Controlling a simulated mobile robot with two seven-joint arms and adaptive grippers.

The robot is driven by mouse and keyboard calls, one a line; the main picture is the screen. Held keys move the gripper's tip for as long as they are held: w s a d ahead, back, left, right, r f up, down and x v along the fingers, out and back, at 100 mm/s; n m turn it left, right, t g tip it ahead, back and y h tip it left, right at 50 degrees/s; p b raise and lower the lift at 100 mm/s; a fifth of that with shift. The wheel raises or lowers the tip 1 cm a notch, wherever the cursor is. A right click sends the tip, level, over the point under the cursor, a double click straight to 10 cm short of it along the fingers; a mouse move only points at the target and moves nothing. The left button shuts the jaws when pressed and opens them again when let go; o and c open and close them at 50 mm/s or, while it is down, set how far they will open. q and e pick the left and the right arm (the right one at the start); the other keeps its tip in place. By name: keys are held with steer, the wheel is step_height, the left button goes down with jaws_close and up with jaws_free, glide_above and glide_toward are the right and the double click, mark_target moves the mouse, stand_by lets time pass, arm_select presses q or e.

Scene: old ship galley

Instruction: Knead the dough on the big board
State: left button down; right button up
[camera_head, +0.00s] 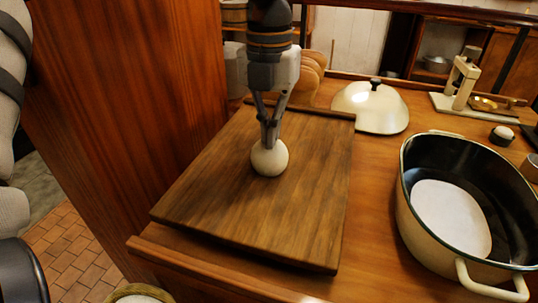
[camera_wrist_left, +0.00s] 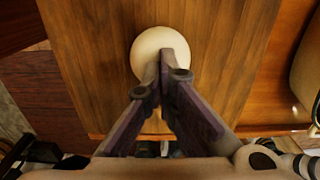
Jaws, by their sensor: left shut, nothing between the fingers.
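The dough (camera_head: 269,159) is a pale round ball on the big wooden board (camera_head: 260,222), a little behind the board's middle. In the left wrist view the dough (camera_wrist_left: 152,42) lies on the board (camera_wrist_left: 229,50), partly covered by the fingers. My left gripper (camera_head: 268,143) points down with its fingers shut and nothing between them. Its tips (camera_wrist_left: 163,62) are at the top of the dough; whether they press into it I cannot tell. My right gripper is not in view.
A large oval pot (camera_head: 408,215) with a pale disc inside stands right of the board. Behind are a cream domed lid (camera_head: 371,107) and a scale (camera_head: 459,83). A wooden wall panel (camera_head: 140,100) rises on the left. The board's front half is clear.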

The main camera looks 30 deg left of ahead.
arm_select(q)
steer(key=shift+r, duration=0.1)
steer(key=shift+r, duration=0.1)
step_height(320, 180, up, 6)
steer(key=shift+r, duration=0.1)
stand_by(0.5)
stand_by(0.3)
